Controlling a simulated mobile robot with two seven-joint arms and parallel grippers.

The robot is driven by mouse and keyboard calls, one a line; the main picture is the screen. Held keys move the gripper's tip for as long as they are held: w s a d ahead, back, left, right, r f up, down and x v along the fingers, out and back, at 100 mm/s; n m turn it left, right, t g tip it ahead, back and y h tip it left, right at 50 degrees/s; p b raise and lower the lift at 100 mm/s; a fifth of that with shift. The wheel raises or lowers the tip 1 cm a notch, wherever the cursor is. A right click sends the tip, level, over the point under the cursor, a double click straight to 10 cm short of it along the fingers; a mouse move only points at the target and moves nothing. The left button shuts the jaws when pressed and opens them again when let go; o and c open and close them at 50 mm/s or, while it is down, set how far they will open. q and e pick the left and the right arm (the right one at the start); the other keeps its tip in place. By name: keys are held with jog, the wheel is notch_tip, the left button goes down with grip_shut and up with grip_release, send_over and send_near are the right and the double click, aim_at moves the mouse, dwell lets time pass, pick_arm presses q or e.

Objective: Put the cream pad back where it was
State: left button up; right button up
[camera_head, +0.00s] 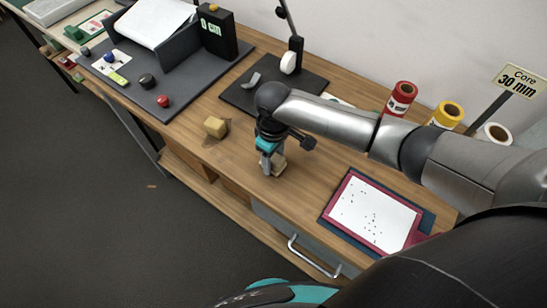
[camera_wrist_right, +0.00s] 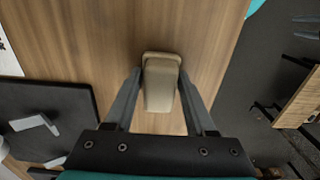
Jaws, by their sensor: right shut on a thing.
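The cream pad (camera_wrist_right: 161,84) is a small beige block with rounded edges and a wider end, between the two fingers of my right gripper (camera_wrist_right: 160,100). In the head view my right gripper (camera_head: 272,168) points down over the wooden bench and is shut on the pad (camera_head: 279,163), which is partly hidden by the fingers. I cannot tell whether the pad touches the bench top. A yellowish block (camera_head: 215,126) sits on a darker patch of the bench to the left of the gripper. My left gripper does not show clearly.
A black stand base (camera_head: 262,97) with an upright post is behind the gripper. A red-framed white sheet (camera_head: 371,211) lies to the right. Tape rolls (camera_head: 402,98) stand along the wall. A dark board (camera_head: 185,85) with coloured knobs is at left. Bare wood surrounds the gripper.

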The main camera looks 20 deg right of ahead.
jog(key=shift+f, duration=0.1)
jog(key=o, duration=1.3)
notch_tip(320, 180, up, 12)
jog(key=shift+r+p, duration=0.15)
jog(key=shift+p, duration=0.75)
